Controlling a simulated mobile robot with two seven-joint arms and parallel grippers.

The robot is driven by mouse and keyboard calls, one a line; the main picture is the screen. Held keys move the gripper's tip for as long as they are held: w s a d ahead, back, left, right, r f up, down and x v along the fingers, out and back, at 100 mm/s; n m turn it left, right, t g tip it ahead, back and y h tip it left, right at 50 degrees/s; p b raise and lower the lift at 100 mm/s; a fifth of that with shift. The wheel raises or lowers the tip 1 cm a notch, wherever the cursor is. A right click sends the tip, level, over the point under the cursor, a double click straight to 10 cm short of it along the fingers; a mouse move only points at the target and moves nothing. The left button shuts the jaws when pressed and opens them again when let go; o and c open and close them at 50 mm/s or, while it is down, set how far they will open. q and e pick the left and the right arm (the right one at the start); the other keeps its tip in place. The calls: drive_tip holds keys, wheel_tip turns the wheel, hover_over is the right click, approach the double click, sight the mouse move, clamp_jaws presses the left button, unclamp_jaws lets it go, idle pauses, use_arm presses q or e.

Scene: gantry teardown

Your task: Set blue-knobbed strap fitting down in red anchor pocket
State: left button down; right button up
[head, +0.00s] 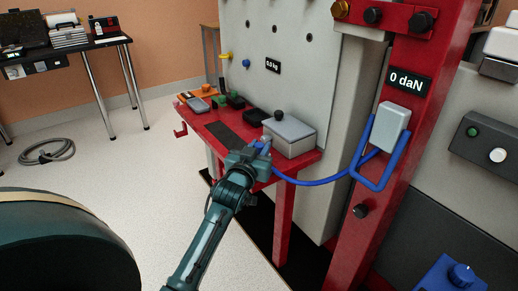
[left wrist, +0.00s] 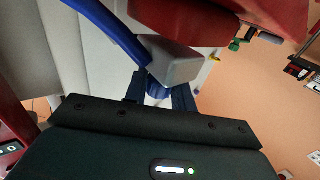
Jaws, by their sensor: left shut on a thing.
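The blue-knobbed strap fitting shows in the left wrist view as a grey block (left wrist: 178,63) with a blue knob (left wrist: 157,88) between the fingers. A blue strap (left wrist: 112,28) runs from it. My left gripper (left wrist: 158,97) is shut on the knob. In the head view my left gripper (head: 258,153) is at the near edge of the red bench (head: 300,168), beside a grey box; the fitting is mostly hidden there. The blue strap (head: 318,182) sags right toward the red post. I cannot clearly pick out the red anchor pocket. My right gripper is not in view.
The grey box (head: 292,138) with a black knob stands on the bench, right of my gripper. A dark mat (head: 238,134) and small items lie left. A light grey unit (head: 391,128) with a blue bracket hangs on the red post (head: 405,60), below a "0 daN" display.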

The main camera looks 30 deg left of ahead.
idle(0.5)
use_arm(q)
drive_tip(key=shift+f+b, duration=0.45)
drive_tip(key=shift+f, duration=0.6)
drive_tip(key=shift+f, duration=0.35)
drive_tip(key=c, duration=1.1)
unclamp_jaws()
